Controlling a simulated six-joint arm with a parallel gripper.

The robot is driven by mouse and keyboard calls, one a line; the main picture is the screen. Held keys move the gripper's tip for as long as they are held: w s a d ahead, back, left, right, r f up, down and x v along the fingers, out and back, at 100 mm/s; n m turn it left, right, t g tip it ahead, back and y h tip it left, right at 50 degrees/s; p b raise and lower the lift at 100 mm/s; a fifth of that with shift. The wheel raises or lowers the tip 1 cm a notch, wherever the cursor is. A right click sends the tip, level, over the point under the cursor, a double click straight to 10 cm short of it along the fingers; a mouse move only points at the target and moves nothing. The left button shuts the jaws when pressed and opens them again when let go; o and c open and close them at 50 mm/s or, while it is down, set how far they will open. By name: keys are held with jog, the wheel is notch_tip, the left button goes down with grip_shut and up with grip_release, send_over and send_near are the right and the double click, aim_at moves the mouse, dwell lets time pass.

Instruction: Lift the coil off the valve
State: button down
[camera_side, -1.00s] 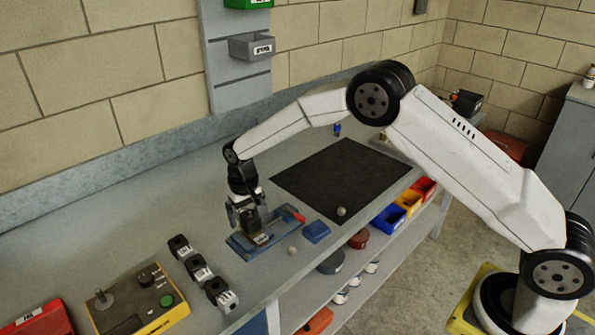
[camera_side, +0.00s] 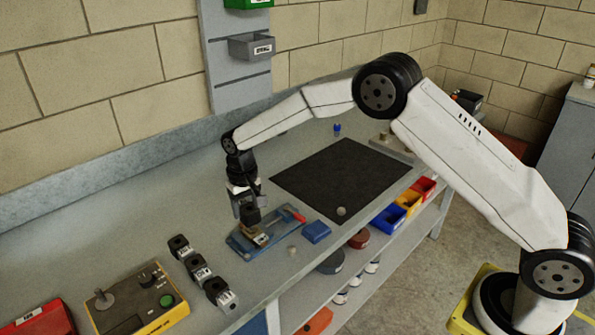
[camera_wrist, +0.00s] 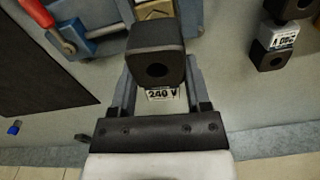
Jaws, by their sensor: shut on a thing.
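The coil (camera_side: 251,216) is a black block with a round hole. In the wrist view the coil (camera_wrist: 156,56) sits between the two fingers, with a white "240 V" label on it. My gripper (camera_side: 247,207) is shut on it and holds it upright above the blue vise (camera_side: 240,245). The brass-coloured valve (camera_side: 262,239) lies in the vise below the coil; part of it shows past the coil in the wrist view (camera_wrist: 153,9). I cannot tell whether the coil's underside is wholly clear of the valve's stem.
Several black-topped parts stand left of the vise, such as this one (camera_side: 199,268). A yellow control box (camera_side: 135,303) is farther left. The dark mat (camera_side: 340,175) is mostly clear.

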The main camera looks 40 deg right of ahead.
aim_at(246, 204)
notch_tip(246, 204, up, 8)
jog(key=shift+f, duration=0.1)
jog(key=shift+d, duration=0.1)
dwell(0.7)
